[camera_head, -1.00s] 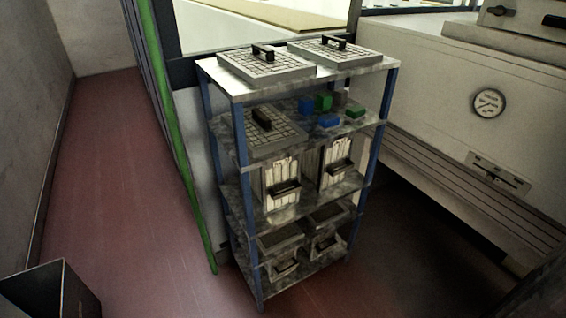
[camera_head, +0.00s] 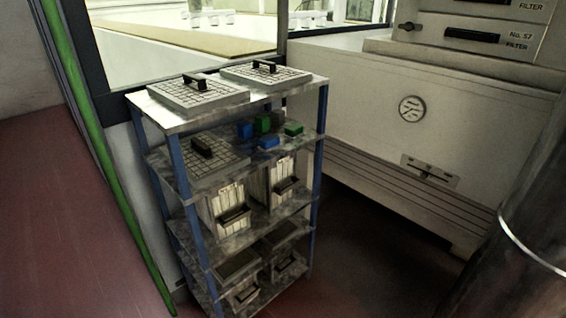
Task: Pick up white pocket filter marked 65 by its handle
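White pocket filters stand on the middle shelf of a blue-posted rack. The left pocket filter (camera_head: 225,203) and the right pocket filter (camera_head: 282,177) each have pleated white pockets and a dark handle on the front. No number can be read on either, so I cannot tell which one is marked 65. Neither of my grippers shows in the head view.
The rack (camera_head: 133,99) carries flat grid panels with black handles (camera_head: 195,80) on top, another panel with small blue and green blocks (camera_head: 264,124) below, and dark-topped boxes (camera_head: 237,265) at the bottom. A beige machine (camera_head: 350,85) stands right. Red floor (camera_head: 60,220) is clear at left.

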